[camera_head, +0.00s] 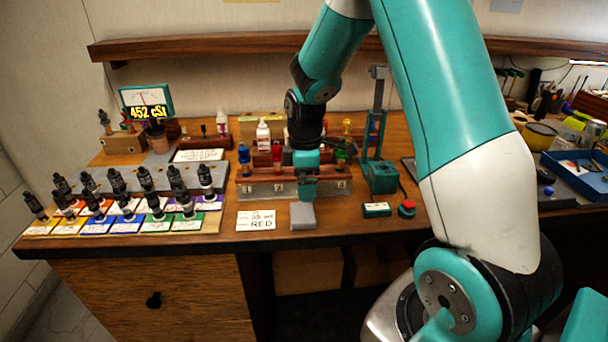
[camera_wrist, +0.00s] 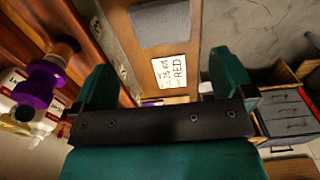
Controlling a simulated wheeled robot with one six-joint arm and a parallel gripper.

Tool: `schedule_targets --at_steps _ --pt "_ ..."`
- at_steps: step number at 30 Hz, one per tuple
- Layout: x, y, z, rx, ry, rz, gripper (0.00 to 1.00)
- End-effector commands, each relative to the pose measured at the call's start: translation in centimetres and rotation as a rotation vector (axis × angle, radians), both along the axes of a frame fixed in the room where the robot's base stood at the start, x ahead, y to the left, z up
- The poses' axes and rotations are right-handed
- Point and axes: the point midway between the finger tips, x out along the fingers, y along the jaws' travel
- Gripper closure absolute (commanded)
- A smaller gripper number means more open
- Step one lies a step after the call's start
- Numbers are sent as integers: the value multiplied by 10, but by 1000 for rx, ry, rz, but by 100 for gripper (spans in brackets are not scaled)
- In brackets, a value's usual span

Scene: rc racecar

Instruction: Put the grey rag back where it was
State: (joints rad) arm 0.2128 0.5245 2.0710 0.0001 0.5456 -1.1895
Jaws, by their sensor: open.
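The grey rag (camera_head: 303,216) lies flat as a small folded square near the front edge of the wooden bench, just right of a white card marked RED (camera_head: 256,220). In the wrist view the rag (camera_wrist: 160,22) shows at the top, apart from my fingers, with the card (camera_wrist: 171,71) beside it. My gripper (camera_head: 306,188) is above the bench, behind the rag in the head view, in front of the wooden rack. In the wrist view my gripper (camera_wrist: 165,80) has its two teal fingers wide apart with nothing between them.
A rack (camera_head: 270,188) with coloured-top bottles stands close behind my gripper. Black-topped bottles on coloured cards (camera_head: 130,205) fill the left. A teal stand (camera_head: 380,178) and a red button (camera_head: 407,208) are to the right. A blue tray (camera_head: 575,180) lies far right.

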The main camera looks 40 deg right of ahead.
Motion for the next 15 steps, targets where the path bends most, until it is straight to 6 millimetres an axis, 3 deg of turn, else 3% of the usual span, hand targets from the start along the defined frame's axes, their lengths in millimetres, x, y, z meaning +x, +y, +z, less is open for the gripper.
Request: schedule_targets --at_steps 5,8,11,15 --pt "0 1 21 0 -1 0 0" --pt "-4 17 37 17 -15 -16 0" --pt "-22 62 66 71 -42 -67 0" --pt "-81 143 111 191 -49 -173 0"
